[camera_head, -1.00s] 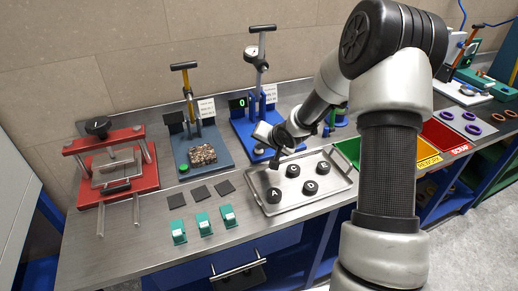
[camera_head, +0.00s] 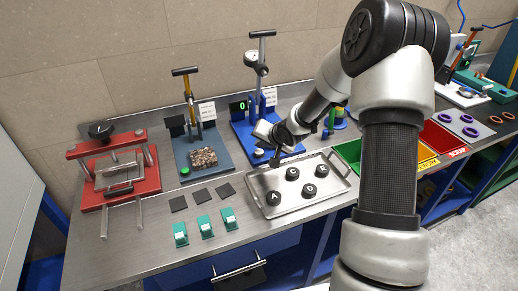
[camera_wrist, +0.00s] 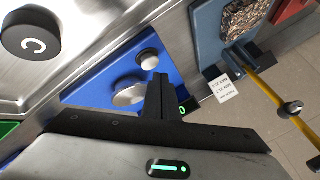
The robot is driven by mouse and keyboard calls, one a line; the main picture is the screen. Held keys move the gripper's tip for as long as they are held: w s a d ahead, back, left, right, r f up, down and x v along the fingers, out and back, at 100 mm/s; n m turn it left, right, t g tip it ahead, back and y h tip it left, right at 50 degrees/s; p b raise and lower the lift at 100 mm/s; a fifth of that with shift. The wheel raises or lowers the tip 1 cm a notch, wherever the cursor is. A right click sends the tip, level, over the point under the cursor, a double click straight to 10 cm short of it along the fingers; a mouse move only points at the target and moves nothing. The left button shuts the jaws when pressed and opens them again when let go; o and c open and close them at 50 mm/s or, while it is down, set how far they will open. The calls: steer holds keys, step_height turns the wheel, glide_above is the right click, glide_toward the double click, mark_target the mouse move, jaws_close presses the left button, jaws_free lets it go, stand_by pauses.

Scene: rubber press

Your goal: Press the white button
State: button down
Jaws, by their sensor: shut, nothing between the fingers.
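The white button (camera_wrist: 148,59) is a small round cap on the blue base of the press in the wrist view, beside a silver disc (camera_wrist: 129,95). In the head view the white button (camera_head: 259,153) shows small at the front left of the blue press (camera_head: 248,132), just left of my gripper.
The metal tray (camera_head: 266,212) with several black lettered pucks lies in front of the blue press. A grey press (camera_head: 219,165) with a green button (camera_head: 185,170) stands to the left. A red press (camera_head: 150,181) is farther left. Green and red bins lie right of the tray.

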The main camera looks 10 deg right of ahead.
mark_target(261, 153)
step_height(261, 153, up, 5)
steer(key=p, duration=0.4)
steer(key=shift+p, duration=0.4)
stand_by(0.4)
